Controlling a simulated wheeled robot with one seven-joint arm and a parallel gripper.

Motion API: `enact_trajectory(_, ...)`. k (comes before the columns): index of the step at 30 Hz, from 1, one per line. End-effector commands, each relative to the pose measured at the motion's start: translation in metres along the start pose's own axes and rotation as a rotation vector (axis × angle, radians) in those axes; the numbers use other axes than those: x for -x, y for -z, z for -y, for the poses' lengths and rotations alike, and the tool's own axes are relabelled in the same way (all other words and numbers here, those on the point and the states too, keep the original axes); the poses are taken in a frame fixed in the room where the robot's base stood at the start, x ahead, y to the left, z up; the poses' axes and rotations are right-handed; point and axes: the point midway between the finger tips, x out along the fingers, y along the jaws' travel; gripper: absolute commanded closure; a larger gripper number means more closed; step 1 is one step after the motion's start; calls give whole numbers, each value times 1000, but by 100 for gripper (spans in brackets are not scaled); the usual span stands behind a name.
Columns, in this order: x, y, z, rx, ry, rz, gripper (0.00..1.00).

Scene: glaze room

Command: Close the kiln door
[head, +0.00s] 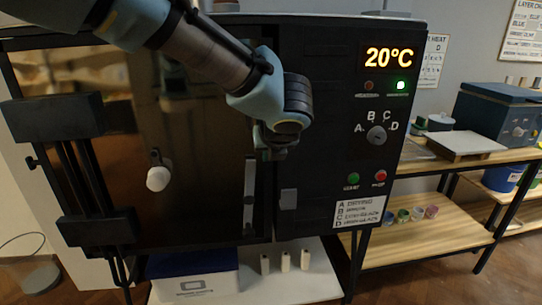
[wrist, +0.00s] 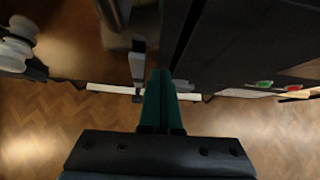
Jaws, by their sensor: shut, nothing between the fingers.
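The kiln door (head: 125,110) is a dark, glossy brown panel with large black hinges on its left and a white knob (head: 158,178). A grey upright latch bar (head: 249,195) is at its right edge, beside the kiln's black control panel (head: 330,120). The door looks flush or nearly flush; I cannot tell whether a small gap remains. My gripper (head: 273,152) is at the seam between door and panel, its fingers partly hidden by the wrist. In the wrist view my gripper (wrist: 160,85) has its green fingers together, empty, close to the latch bar (wrist: 137,65).
The panel shows 20°C, a dial (head: 376,135) and green and red buttons. A wooden bench (head: 450,165) with a blue-grey appliance (head: 497,113) is at the right. Floor shows below the gripper.

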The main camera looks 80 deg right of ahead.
Motion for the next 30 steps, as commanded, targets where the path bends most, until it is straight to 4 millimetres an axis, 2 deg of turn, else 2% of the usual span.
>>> enact_trajectory(18,83,2,0,0,2,2,100)
enact_trajectory(24,95,2,-1,-1,1,0,100)
enact_trajectory(30,96,2,-1,-1,1,0,100)
